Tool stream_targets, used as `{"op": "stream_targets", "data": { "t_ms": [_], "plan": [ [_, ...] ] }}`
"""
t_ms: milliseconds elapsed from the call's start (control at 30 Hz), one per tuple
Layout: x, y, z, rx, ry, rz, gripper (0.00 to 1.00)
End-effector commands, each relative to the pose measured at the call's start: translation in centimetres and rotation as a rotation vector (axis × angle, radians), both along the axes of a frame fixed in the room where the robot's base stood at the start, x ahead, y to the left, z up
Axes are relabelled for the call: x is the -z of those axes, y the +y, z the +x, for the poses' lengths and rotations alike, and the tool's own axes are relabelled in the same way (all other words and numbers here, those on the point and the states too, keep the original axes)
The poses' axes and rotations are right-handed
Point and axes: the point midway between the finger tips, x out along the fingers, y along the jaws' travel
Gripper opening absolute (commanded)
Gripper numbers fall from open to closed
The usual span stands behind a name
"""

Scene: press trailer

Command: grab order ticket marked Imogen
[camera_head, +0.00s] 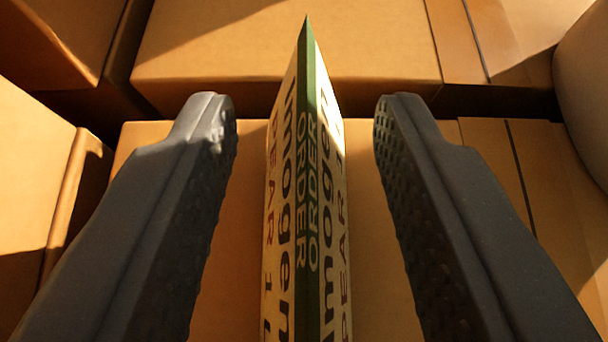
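The order ticket marked Imogen (282,205) stands upright as a folded card in the middle of the head camera view. It is cream with a green band along its fold, and the words "ORDER", "Imogen" and "PEAR" show on its faces. My gripper (305,115) is open, with one dark grey finger on each side of the ticket. A gap shows between the ticket and each finger, so neither touches it. The ticket's near lower end runs out of the bottom of the picture.
Several brown cardboard boxes fill the view: one lies behind and below the ticket (375,270), one beyond it (285,50), others at the left (30,150) and right (560,190). A pale rounded object (585,90) stands at the right edge.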

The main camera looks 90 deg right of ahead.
Motion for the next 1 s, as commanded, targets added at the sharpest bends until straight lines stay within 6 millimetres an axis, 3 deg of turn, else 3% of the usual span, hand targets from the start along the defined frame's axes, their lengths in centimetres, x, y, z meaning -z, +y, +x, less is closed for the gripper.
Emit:
{"op": "stream_targets", "data": {
  "t_ms": [33, 100, 133, 667, 867, 1000],
  "plan": [
    [0.0, 0.0, 0.0, 0.0, 0.0, 0.0, 0.21],
    [0.0, 0.0, 0.0, 0.0, 0.0, 0.0, 0.02],
    [0.0, 0.0, 0.0, 0.0, 0.001, 0.0, 0.0],
    [-0.3, 0.1, 0.0, -0.002, 0.0, 0.001, 0.0],
    [-2.6, 0.2, 0.1, -0.004, -0.002, 0.003, 0.0],
    [-5.1, 0.2, 0.0, -0.002, -0.003, 0.003, 0.0]
  ]
}}
